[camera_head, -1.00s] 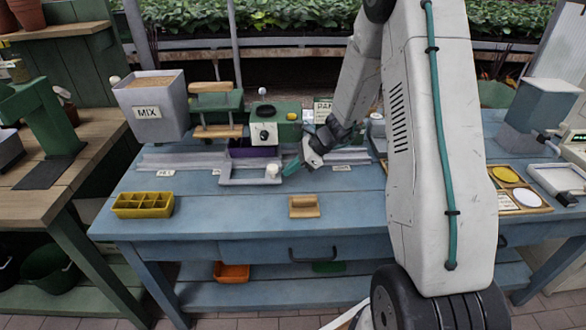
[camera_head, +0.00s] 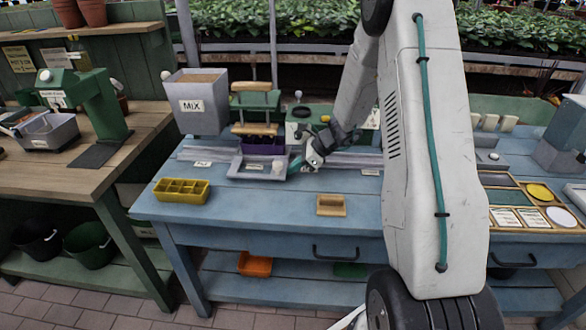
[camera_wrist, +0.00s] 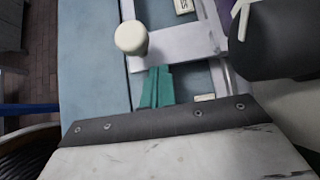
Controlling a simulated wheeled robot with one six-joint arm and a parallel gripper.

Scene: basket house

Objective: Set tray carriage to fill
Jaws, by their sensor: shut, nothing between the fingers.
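The tray carriage (camera_head: 233,168) is a grey sliding frame on the long rail, in front of the roller. A purple tray (camera_head: 262,146) sits at its back. A round cream knob (camera_head: 279,167) stands at its front right; the knob also shows in the wrist view (camera_wrist: 131,37). My gripper (camera_head: 294,166) is just right of the knob, its teal fingers (camera_wrist: 157,88) shut with nothing between them. I cannot tell whether they touch the knob. The MIX hopper (camera_head: 203,118) stands farther left. A small label (camera_head: 203,163), too small to read, lies on the bench below it.
A wooden-handled roller (camera_head: 254,129) and a green machine (camera_head: 300,130) stand behind the rail (camera_head: 350,158). A yellow compartment tray (camera_head: 182,190) and a wooden block (camera_head: 331,205) lie on the blue bench (camera_head: 260,213). The bench front between them is clear.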

